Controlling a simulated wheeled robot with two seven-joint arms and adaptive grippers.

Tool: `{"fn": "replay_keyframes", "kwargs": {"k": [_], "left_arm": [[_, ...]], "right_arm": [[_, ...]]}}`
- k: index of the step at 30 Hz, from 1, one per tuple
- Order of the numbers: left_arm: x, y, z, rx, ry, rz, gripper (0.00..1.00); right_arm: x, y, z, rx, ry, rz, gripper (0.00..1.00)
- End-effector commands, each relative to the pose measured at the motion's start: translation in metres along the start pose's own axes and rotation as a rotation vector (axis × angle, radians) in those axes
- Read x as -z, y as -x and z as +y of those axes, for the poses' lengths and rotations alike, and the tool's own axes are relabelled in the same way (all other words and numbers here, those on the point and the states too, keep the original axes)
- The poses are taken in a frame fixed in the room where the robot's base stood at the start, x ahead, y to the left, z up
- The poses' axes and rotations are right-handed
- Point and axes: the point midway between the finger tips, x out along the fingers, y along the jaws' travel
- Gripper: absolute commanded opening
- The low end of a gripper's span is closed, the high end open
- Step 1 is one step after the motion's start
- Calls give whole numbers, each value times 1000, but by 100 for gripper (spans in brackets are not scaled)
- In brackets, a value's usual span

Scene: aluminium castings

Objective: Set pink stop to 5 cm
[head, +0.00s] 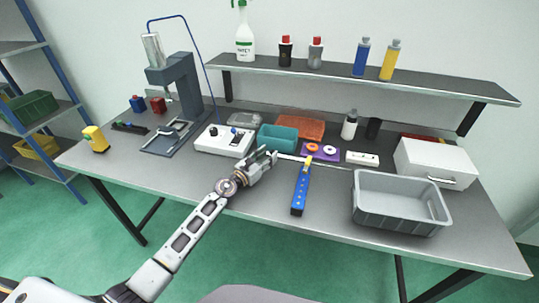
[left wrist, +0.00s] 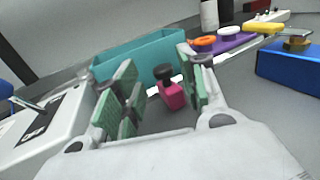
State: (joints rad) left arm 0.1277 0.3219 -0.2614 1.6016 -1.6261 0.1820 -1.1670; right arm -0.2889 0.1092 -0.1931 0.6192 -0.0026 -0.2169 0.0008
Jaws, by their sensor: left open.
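The pink stop (left wrist: 172,95) with its black knob (left wrist: 163,72) shows in the left wrist view, ahead of my left gripper and in line with the gap between its fingers. A thin white strip (head: 335,165) runs along the table by the gripper; its scale is too small to read. My left gripper (head: 268,155) is open, low over the table in front of the teal bin; its green-padded fingers show in the left wrist view (left wrist: 160,88). I cannot make out the pink stop in the head view, where the gripper covers that area. My right gripper is not in view.
A white control box (head: 222,141) stands left of the gripper, and the teal bin (head: 277,138) behind it. To the right are a blue bar (head: 299,200), a purple board (head: 320,157) with rings and a grey crate (head: 398,220). The front table edge is mostly clear.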

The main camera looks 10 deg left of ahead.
Motion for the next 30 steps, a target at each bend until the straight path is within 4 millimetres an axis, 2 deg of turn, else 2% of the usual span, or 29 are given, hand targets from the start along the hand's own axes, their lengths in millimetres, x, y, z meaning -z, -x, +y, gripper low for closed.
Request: {"fn": "replay_keyframes", "kwargs": {"k": [12, 30], "left_arm": [[1, 40, -1, 1, 0, 2, 41], [1, 88, -1, 1, 2, 2, 41]], "right_arm": [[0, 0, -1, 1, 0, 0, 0], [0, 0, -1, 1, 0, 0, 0]]}}
